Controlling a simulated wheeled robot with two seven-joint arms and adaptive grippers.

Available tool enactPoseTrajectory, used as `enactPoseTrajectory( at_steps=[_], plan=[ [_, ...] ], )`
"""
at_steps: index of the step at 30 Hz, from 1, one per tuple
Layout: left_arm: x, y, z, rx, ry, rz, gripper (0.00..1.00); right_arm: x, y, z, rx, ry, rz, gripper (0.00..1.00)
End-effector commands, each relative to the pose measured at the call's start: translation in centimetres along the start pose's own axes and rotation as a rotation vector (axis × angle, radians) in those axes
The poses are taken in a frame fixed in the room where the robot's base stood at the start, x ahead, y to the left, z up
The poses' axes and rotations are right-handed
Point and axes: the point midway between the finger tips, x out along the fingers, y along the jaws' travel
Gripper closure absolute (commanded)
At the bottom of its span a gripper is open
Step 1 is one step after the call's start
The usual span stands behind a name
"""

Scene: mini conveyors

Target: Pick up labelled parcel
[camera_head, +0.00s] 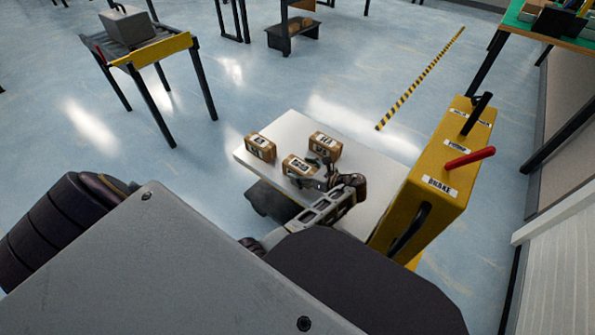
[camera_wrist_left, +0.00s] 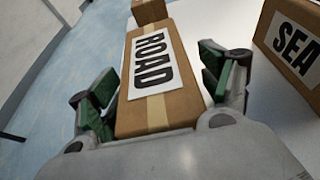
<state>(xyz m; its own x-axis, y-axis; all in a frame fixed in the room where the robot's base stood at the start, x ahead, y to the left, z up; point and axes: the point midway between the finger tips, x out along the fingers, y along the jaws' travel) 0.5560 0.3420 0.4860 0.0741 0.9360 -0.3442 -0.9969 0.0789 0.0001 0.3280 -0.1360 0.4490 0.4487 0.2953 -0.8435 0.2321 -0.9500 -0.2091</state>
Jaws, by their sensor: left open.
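Three brown cardboard parcels with white labels sit on a small white table. The ROAD parcel (camera_head: 297,166) is the nearest; in the left wrist view it (camera_wrist_left: 158,100) lies lengthwise between my fingers. The SEA parcel (camera_wrist_left: 292,45) is to its right there, and it shows at the back right in the head view (camera_head: 325,146). A third parcel (camera_head: 260,148) is at the table's left; only part of it (camera_wrist_left: 150,11) shows in the wrist view, its label hidden. My left gripper (camera_head: 322,172) is open, its green-padded fingers (camera_wrist_left: 160,88) on either side of the ROAD parcel. My right gripper is not in view.
The white tabletop (camera_head: 290,125) stands beside a yellow control box (camera_head: 432,180) with a red lever (camera_head: 469,158) and a BRAKE label. A conveyor (camera_head: 150,52) with a grey box (camera_head: 128,26) stands at the back left. Open floor lies left and behind.

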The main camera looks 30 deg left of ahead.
Motion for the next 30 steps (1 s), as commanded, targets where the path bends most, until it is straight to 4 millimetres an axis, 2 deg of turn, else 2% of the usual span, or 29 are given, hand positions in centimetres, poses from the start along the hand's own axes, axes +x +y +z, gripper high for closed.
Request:
enactPoseTrajectory(
  at_steps=[12, 24, 30],
  plan=[
    [-0.01, 0.00, 0.04, 0.000, 0.000, 0.000, 0.23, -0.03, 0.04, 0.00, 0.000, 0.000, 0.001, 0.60],
    [0.01, 0.02, 0.01, 0.001, 0.000, 0.000, 0.74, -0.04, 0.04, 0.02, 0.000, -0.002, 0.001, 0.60],
    [0.01, 0.00, 0.04, 0.000, 0.000, 0.000, 0.76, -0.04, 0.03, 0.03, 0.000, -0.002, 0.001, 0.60]
  ],
)
